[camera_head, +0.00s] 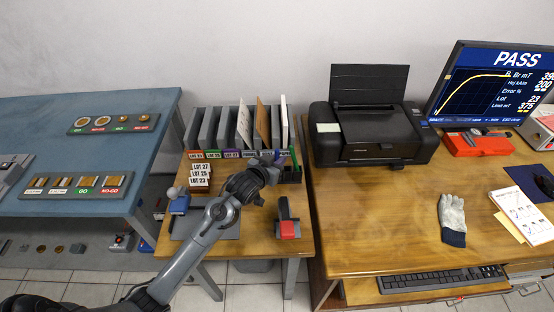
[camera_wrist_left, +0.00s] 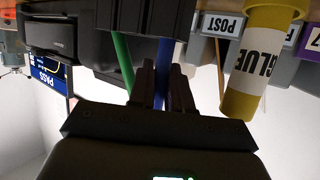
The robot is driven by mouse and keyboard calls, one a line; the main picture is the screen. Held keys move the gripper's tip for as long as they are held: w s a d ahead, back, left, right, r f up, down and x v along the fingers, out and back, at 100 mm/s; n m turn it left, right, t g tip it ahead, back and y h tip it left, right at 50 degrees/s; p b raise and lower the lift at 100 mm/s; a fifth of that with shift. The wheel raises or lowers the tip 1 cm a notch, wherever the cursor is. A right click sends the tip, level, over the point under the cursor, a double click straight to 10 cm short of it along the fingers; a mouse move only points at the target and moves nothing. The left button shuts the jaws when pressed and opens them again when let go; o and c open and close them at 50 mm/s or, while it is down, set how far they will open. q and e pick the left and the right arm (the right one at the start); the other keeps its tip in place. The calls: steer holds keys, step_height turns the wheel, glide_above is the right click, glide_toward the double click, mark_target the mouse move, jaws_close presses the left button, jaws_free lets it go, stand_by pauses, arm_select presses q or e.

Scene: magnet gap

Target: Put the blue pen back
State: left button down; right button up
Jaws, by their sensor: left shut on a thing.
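In the left wrist view the blue pen (camera_wrist_left: 163,62) stands between the fingers of my left gripper (camera_wrist_left: 162,75), which is shut on it. A green pen (camera_wrist_left: 122,62) is beside it, apart from the fingers. In the head view my left gripper (camera_head: 274,172) is at the right back of the small wooden table, beside a dark pen holder (camera_head: 291,175) with the green pen (camera_head: 294,157) upright in it. I cannot tell whether the blue pen's end is inside the holder. My right gripper is not in view.
A yellow glue stick (camera_wrist_left: 264,62) is close to the gripper. Grey file dividers (camera_head: 208,128) stand behind it, and a black printer (camera_head: 370,134) stands to the right. A red-and-black stamp (camera_head: 288,222) and lot cards (camera_head: 200,175) are on the small table.

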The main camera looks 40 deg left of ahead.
arm_select(q)
steer(key=shift+f, duration=0.15)
steer(key=c, duration=1)
jaws_free()
